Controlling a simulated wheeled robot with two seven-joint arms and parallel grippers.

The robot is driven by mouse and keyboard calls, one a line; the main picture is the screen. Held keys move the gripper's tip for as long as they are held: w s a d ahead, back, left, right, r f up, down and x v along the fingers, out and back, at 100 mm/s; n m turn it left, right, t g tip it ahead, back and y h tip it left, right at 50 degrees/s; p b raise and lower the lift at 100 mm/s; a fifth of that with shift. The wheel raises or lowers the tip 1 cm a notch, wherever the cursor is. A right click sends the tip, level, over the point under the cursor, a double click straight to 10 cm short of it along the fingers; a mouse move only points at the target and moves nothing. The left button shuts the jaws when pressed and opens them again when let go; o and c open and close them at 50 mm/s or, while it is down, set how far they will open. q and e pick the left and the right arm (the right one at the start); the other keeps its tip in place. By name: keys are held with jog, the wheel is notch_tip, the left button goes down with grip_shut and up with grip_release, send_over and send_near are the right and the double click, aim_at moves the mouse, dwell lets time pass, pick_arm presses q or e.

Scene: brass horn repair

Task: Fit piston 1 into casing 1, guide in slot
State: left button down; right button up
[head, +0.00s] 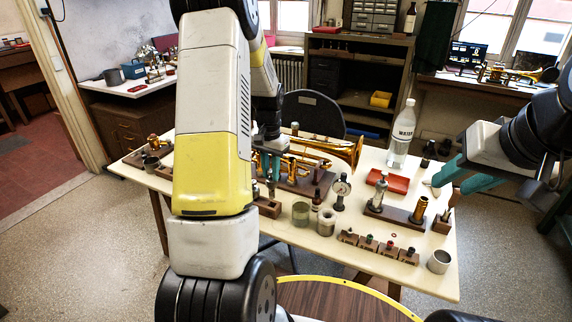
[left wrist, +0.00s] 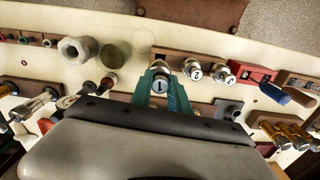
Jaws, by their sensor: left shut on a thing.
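Piston 1 (left wrist: 159,87), a silvery piston with a "1" on its cap, is between the teal fingers of my left gripper (left wrist: 160,93), which is shut on it. In the head view my left gripper (head: 271,165) points down above the end of a wooden rack (head: 268,208). I cannot tell whether the piston's lower end is clear of the rack. The brass horn (head: 345,152) lies on a wooden cradle just behind the gripper. Casing 1 and its slot cannot be made out; my arm and gripper hide part of the horn. My right gripper (head: 464,181) is open and empty at the right.
Piston 2 (left wrist: 195,71) and piston 3 (left wrist: 222,75) stand in the rack beside piston 1. A green jar (head: 301,215), a grey jar (head: 326,221) and a dial gauge (head: 341,191) stand close by. A water bottle (head: 402,134) and red tray (head: 388,181) are further right.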

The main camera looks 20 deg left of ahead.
pick_arm(q)
jog(key=shift+r, duration=1.65)
jog(key=shift+s, duration=0.1)
